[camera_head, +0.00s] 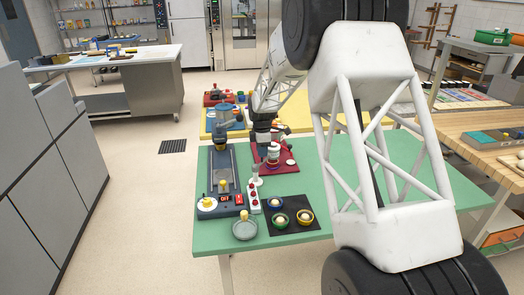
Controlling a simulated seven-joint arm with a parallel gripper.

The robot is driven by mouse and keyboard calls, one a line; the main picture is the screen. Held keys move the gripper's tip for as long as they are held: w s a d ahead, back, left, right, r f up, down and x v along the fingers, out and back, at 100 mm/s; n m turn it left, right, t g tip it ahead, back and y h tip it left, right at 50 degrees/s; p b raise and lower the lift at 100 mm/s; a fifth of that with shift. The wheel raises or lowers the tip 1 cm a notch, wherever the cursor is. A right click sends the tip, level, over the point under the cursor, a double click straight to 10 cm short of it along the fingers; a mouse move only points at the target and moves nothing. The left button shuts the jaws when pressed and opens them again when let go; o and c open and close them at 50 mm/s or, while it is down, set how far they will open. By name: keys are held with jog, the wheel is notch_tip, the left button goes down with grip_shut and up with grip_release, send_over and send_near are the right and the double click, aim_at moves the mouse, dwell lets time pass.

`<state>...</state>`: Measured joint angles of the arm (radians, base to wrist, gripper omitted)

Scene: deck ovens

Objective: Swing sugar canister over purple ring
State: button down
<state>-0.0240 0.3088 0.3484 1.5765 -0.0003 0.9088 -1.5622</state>
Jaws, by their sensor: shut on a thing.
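My gripper (268,142) is small in the view, pointing down over the maroon board (288,169) on the green table. Its fingers are too small and dark to make out clearly. I take this to be the sugar canister, but no label is readable. Whether it touches the board cannot be told. I cannot pick out a purple ring; it may be hidden or too small.
On the green table (330,182), a dark railed device (222,168) stands left of the board. Bare table lies to the right.

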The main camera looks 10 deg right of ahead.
jog(key=c, duration=0.9)
grip_release()
jog(key=shift+c, duration=0.2)
jog(key=shift+r, duration=3.9)
